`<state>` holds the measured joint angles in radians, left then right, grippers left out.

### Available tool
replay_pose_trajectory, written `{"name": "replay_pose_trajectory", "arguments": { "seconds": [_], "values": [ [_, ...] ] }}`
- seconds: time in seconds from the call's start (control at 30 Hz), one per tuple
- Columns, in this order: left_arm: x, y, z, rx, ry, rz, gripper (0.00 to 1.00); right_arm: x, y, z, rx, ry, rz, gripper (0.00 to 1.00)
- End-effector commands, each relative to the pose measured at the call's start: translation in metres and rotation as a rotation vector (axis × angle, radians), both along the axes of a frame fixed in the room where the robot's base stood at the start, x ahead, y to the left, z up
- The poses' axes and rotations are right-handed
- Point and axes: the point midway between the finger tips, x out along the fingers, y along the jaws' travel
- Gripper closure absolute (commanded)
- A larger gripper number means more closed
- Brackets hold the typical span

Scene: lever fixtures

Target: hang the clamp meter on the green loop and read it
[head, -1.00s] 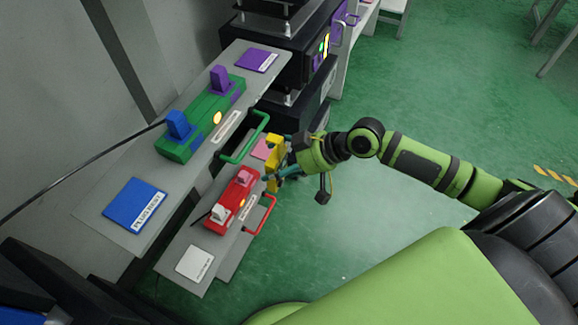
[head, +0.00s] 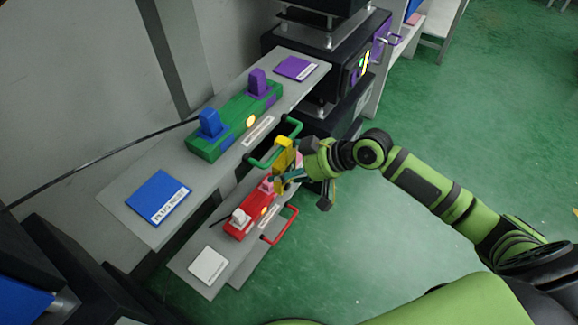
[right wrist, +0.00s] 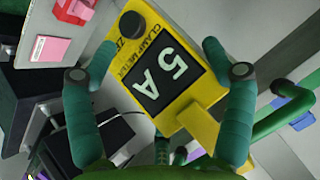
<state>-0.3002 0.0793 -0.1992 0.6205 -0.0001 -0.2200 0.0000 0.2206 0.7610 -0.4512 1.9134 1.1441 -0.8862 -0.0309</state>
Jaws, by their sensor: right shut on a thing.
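The yellow clamp meter (head: 284,158) is held by my right gripper (head: 291,174) at the front of the upper shelf. In the right wrist view the clamp meter (right wrist: 204,92) lies between the teal fingers of my right gripper (right wrist: 160,75), and its dark screen reads "5 A". The green loop (head: 263,162) sticks out from the upper shelf's front edge. The meter overlaps the loop's right part in the head view; whether its jaw goes around the loop I cannot tell. The green loop (right wrist: 283,113) also shows in the right wrist view. My left gripper is out of view.
A green block (head: 235,122) with a blue and a purple plug and a lit lamp sits on the upper shelf (head: 130,212). Below are a red block (head: 240,229) and a red loop (head: 283,228). Dark equipment (head: 345,70) stands behind. Green floor is open at right.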

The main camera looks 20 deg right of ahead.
Motion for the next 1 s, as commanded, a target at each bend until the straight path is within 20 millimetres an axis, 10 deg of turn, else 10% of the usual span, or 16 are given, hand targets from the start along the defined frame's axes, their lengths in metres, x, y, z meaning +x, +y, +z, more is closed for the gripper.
{"name": "replay_pose_trajectory", "arguments": {
  "seconds": [0.27,0.3,0.33,1.0],
  "values": [
    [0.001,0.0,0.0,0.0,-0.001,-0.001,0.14,0.0,0.0,0.0,0.002,-0.002,0.0,0.64],
    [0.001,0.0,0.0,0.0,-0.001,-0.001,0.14,0.0,0.0,0.0,0.002,-0.002,0.0,0.13],
    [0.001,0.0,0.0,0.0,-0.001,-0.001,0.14,0.0,0.0,0.0,0.002,-0.002,0.0,0.01],
    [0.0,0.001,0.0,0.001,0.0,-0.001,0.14,-0.018,-0.025,0.021,-0.006,0.0,0.0,0.0]
  ]
}}
